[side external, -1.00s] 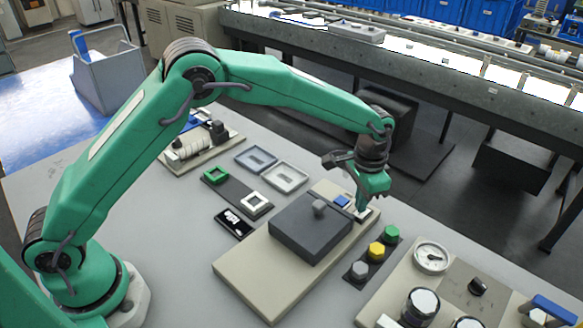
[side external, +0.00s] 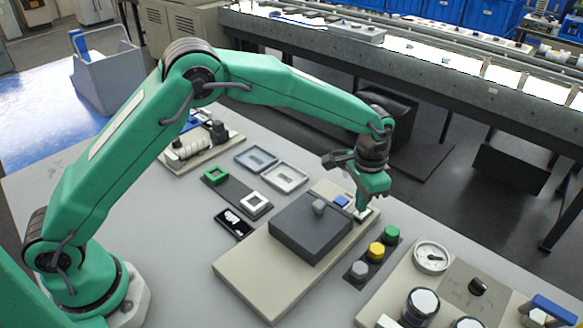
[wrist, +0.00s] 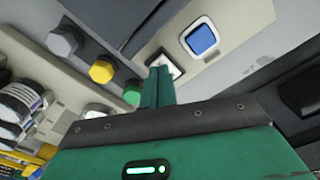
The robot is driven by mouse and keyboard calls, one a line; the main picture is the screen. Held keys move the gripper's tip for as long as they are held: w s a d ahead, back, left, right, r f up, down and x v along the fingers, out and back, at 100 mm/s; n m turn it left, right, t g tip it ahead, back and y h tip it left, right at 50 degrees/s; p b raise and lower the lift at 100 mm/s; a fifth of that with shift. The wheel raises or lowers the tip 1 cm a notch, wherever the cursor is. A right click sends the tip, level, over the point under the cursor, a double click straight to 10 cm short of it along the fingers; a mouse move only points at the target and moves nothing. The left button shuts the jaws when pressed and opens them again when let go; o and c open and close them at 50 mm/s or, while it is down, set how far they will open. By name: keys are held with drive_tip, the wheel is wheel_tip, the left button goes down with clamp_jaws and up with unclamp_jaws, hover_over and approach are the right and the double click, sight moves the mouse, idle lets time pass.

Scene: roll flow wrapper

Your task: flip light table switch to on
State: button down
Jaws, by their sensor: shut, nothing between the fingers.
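A beige base plate (side external: 240,270) carries a dark grey box-like block (side external: 300,238) with a grey knob on top. At the plate's far right corner is a small switch in a pale frame (side external: 370,214). It also shows in the wrist view (wrist: 178,68), partly hidden by my fingers. My gripper (side external: 361,209) is shut and empty, pointing down with its tips at the switch. In the wrist view my closed green fingers (wrist: 159,70) overlap the switch's edge; I cannot tell whether they touch it or which way it is set.
A blue square button (side external: 342,201) sits beside the switch, and also shows in the wrist view (wrist: 202,38). Grey, yellow and green hexagonal knobs (side external: 376,251) stand to the right of the plate. A panel with a gauge (side external: 431,257) lies beyond them.

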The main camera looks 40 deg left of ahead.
drive_tip(key=shift+f, duration=1)
idle(0.9)
drive_tip(key=shift+r, duration=0.1)
drive_tip(key=shift+r, duration=3.4)
drive_tip(key=shift+r, duration=0.1)
